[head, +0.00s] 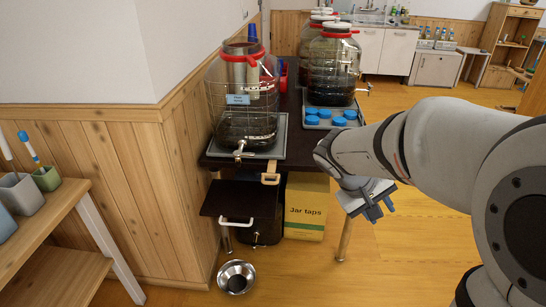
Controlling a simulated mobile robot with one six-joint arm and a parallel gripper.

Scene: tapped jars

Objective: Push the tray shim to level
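A grey tray (281,143) lies at the front of the dark table, under a large wire-caged glass jar (243,100) with a red ring and a metal tap (239,150). A tan piece, which looks like the tray shim (270,174), sticks out at the table's front edge by the tray's right front corner. How far it reaches under the tray is hidden. My gripper (373,212) is in the air right of the shim and the table, well apart from both, angled downward. Nothing shows in it; its finger gap is unclear.
Another tray (316,127) holds several blue lids, with more jars (333,68) behind. Below the table are a dark panel with a white handle (237,222), a yellow "Jar taps" box (304,205) and a metal bowl (236,277). A wooden wall closes the left; floor is clear right.

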